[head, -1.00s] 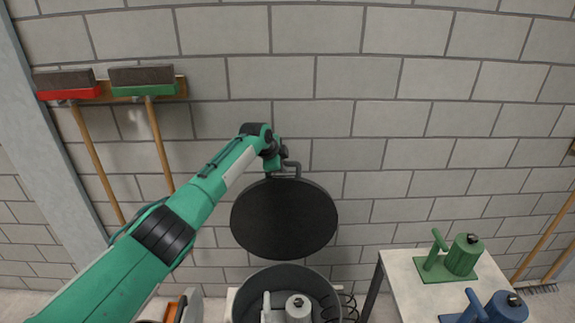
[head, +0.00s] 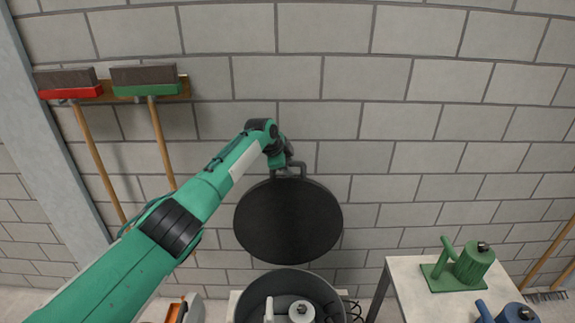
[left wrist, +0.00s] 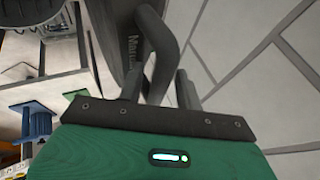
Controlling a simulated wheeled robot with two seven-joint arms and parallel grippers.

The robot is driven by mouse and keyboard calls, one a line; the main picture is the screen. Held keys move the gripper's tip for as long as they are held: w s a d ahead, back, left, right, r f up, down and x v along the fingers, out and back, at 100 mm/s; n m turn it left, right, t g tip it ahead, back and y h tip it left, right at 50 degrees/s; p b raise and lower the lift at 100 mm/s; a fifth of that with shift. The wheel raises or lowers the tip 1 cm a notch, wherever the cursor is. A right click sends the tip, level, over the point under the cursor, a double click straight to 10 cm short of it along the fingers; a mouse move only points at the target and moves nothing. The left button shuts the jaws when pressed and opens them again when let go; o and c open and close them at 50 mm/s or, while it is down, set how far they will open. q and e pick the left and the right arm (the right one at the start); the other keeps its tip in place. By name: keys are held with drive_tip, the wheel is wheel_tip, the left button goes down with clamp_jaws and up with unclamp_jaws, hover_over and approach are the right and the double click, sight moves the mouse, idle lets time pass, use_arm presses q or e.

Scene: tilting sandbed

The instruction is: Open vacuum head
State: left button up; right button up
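The vacuum head (head: 288,222) is a large round black lid with a handle (head: 303,170) on its top edge. It stands tipped up almost upright above the open black drum (head: 243,303). My left gripper (head: 289,161) is at the handle. In the left wrist view, the dark handle (left wrist: 168,48) passes between the two spread fingers of my left gripper (left wrist: 160,85). A gap shows between the handle and the right finger, so the gripper looks open around it. My right gripper is not in view.
Inside the drum are a pale cylinder (head: 301,312) and a white pipe. A table (head: 408,285) at the right holds a green pump (head: 474,263) and a blue one (head: 515,313). Two brooms (head: 145,77) hang on the block wall at the left.

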use_arm(q)
drive_tip(key=shift+s+f, duration=0.1)
drive_tip(key=shift+f, duration=0.15)
drive_tip(key=shift+s+a+r, duration=0.1)
drive_tip(key=shift+r, duration=0.25)
drive_tip(key=b+v, duration=0.3)
drive_tip(key=v, duration=1)
drive_tip(key=shift+r+b, duration=0.2)
drive_tip(key=shift+b, duration=0.15)
